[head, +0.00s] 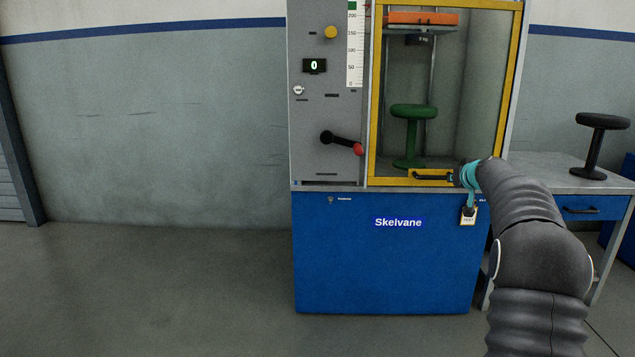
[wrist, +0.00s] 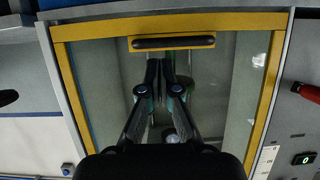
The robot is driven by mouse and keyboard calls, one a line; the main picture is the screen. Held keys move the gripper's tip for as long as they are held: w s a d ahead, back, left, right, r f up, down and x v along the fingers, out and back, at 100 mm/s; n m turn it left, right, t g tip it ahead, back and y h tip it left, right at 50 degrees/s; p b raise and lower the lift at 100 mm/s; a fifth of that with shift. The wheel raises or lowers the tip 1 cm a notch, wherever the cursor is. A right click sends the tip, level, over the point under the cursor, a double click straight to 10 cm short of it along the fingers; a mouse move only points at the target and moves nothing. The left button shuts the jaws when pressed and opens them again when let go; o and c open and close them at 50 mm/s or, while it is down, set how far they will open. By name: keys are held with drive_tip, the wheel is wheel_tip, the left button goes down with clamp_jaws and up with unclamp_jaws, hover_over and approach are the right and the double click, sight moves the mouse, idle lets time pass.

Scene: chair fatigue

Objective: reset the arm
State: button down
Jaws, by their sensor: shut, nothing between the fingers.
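My arm reaches from the lower right in the head view, and my gripper (head: 467,177) is in front of the lower right part of the machine's door. In the wrist view, my gripper (wrist: 161,74) has its two fingers together, with nothing between them. The fingertips point at the yellow-framed glass door (wrist: 62,75) and appear just short of its black handle (wrist: 173,42). I cannot tell whether they touch it. In the head view the door (head: 374,100) looks closed, and its handle (head: 432,177) is partly hidden by my gripper.
The machine's panel has a red-knobbed lever (head: 343,143), a yellow knob (head: 330,32) and a display (head: 314,66) reading 0. A green stool (head: 412,112) stands behind the glass. A bench (head: 545,178) with a black stool (head: 602,122) stands right. The left floor is clear.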

drive_tip(key=s+a+f+m+g+y, duration=0.1)
drive_tip(key=s+a+f+m+g, duration=0.2)
drive_tip(key=s+f, duration=0.45)
drive_tip(key=s+a+f+g+y+p, duration=0.1)
drive_tip(key=s+a+f+g+p, duration=0.15)
drive_tip(key=s+a, duration=0.65)
drive_tip(key=s+a+r+n+g+p, duration=0.15)
drive_tip(key=s+a, duration=0.25)
drive_tip(key=s, duration=0.8)
drive_tip(key=s+a+r+g+h+p, duration=0.15)
drive_tip(key=s+a, duration=0.25)
drive_tip(key=s, duration=0.8)
drive_tip(key=s+a+r+n+g+p, duration=0.1)
drive_tip(key=s+a+g+p, duration=0.2)
drive_tip(key=s, duration=0.9)
drive_tip(key=s+a+r+n+t+p, duration=0.1)
drive_tip(key=s+a+r+t+p, duration=0.1)
drive_tip(key=s+r, duration=0.3)
drive_tip(key=shift+a+t, duration=0.75)
drive_tip(key=shift+a, duration=0.05)
